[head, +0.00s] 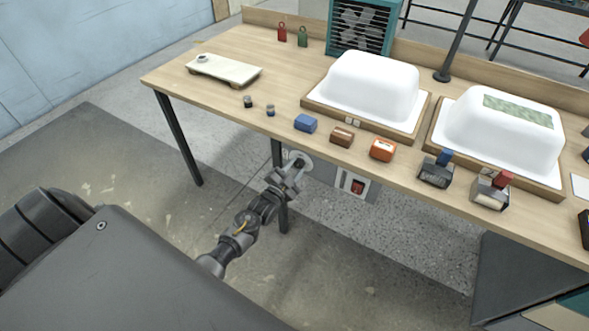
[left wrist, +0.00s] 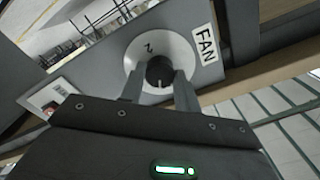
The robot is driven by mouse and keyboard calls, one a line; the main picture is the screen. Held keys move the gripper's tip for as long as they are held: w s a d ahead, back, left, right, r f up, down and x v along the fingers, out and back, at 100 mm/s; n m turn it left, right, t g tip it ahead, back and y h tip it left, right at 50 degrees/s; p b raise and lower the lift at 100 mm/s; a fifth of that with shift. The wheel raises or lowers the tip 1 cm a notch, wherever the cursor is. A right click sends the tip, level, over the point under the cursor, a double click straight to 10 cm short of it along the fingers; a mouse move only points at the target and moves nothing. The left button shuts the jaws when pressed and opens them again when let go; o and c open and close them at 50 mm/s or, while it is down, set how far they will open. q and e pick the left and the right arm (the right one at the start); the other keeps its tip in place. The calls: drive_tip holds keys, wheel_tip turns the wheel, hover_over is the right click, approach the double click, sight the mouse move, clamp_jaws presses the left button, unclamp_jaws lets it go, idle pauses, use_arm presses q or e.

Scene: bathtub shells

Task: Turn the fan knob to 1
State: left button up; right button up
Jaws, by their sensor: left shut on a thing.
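The fan knob (left wrist: 160,71) is a small black knob on a round white dial (left wrist: 147,48), beside a label reading FAN (left wrist: 205,44). A digit that looks like 2 shows on the dial; the other marks are hidden. In the left wrist view my left gripper (left wrist: 159,80) has its two fingers on either side of the knob and is shut on it. In the head view my left gripper (head: 296,168) reaches the white dial (head: 301,159) under the table's front edge, and the knob is hidden there. My right gripper is not in view.
The wooden table (head: 215,47) carries two white tub shells (head: 370,83) and several small blocks along its front. A teal fan box (head: 361,27) stands at the back. A red switch (head: 357,187) is right of the dial. A table leg (head: 283,215) stands close to my left arm.

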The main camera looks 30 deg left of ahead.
use_arm(q)
drive_tip(key=m, duration=0.4)
drive_tip(key=shift+m, duration=0.3)
drive_tip(key=m, duration=0.4)
drive_tip(key=shift+p, duration=0.4)
drive_tip(key=shift+m, duration=1.9)
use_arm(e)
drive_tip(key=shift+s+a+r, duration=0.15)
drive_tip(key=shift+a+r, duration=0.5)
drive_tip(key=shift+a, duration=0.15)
use_arm(q)
drive_tip(key=shift+p, duration=0.3)
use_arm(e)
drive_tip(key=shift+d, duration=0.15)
use_arm(q)
drive_tip(key=o, duration=1)
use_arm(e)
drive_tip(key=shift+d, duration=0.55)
